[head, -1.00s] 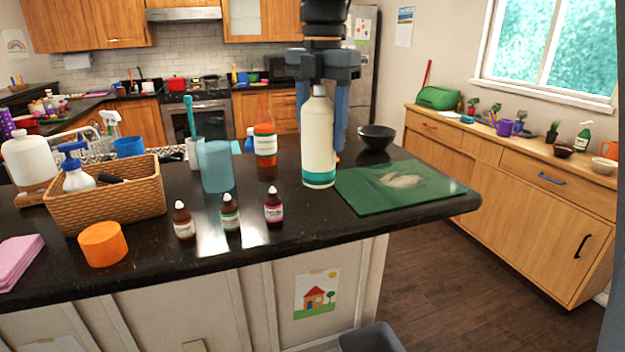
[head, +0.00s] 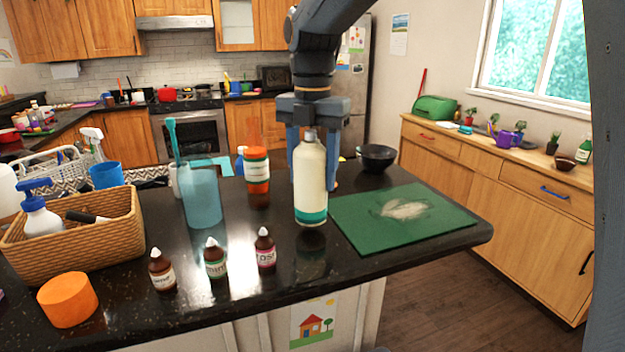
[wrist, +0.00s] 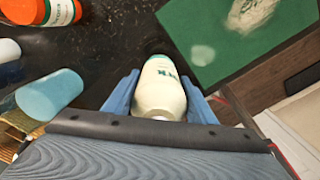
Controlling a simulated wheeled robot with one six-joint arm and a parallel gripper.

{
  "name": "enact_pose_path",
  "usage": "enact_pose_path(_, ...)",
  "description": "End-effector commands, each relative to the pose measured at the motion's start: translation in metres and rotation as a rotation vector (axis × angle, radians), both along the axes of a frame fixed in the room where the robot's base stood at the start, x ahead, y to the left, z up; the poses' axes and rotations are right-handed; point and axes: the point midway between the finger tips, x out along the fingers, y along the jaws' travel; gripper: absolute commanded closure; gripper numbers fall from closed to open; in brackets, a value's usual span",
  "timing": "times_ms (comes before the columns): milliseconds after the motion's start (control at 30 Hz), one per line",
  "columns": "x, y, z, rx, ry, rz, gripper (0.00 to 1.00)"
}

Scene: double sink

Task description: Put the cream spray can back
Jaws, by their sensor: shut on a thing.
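The cream spray can (head: 311,176) is a tall cream-white cylinder with a teal band at its base. It is upright at the left edge of the green board (head: 345,208), over the black counter. My gripper (head: 313,160) comes down from above and is shut on the can, with one blue finger on each side. I cannot tell for sure whether its base touches the counter. In the wrist view the can (wrist: 160,88) lies between both fingers, and part of its teal lettering shows.
An orange bottle (head: 257,172) and a blue cup (head: 202,197) stand left of the can. Three dropper bottles (head: 214,260) stand in front. A wicker basket (head: 75,240) and orange cylinder (head: 68,300) are further left. A black bowl (head: 376,158) sits behind the board.

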Motion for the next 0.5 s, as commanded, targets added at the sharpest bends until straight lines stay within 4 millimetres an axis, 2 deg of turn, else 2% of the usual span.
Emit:
enact_pose_path(200, 0.000, 0.000, -0.021, 0.000, -0.001, 0.000, 0.87)
enact_pose_path(500, 0.000, 0.000, -0.023, 0.000, -0.001, 0.000, 0.87)
